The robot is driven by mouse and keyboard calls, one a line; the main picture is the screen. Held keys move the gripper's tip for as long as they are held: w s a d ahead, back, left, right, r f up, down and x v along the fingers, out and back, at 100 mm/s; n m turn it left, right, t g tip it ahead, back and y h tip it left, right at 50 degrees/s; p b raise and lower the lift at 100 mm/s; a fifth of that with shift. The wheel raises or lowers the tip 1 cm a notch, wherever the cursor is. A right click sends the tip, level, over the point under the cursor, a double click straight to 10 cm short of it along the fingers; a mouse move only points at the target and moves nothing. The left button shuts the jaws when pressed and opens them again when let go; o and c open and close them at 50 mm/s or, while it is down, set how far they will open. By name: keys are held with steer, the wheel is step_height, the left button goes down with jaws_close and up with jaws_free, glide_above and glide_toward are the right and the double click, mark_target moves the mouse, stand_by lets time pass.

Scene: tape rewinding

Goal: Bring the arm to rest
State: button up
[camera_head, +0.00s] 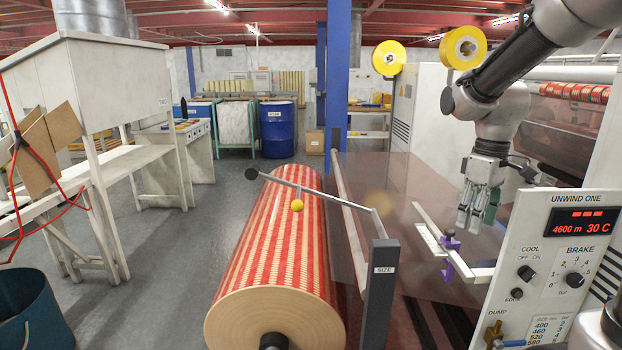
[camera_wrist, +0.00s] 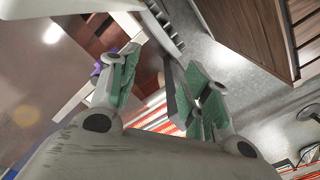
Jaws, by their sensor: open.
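My gripper (camera_head: 472,219) hangs from the arm at the right of the head view, fingers pointing down. It is above and to the right of the white bracket arm with purple clamps (camera_head: 452,242). In the wrist view, the two green-padded fingers of my gripper (camera_wrist: 163,93) stand apart with nothing between them. Beyond them are a dark plate edge, a purple bit (camera_wrist: 96,68) and part of a red striped surface (camera_wrist: 160,118).
A large red-and-cream striped roll (camera_head: 275,250) lies at centre. The control panel (camera_head: 550,270) stands close at right, reading 4600 m and 30 C. A grey post marked SIZE (camera_head: 379,295) stands between. Open grey floor (camera_head: 235,195) lies left of the roll.

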steer(key=s+r+m+t, duration=0.2)
steer(key=s+m, duration=0.1)
steer(key=s, duration=0.5)
steer(key=s+r+m+t, duration=0.2)
steer(key=s+r+m, duration=0.1)
steer(key=s, duration=0.6)
steer(key=shift+s+d+m, duration=0.25)
steer(key=shift+d+m, duration=0.15)
stand_by(1.9)
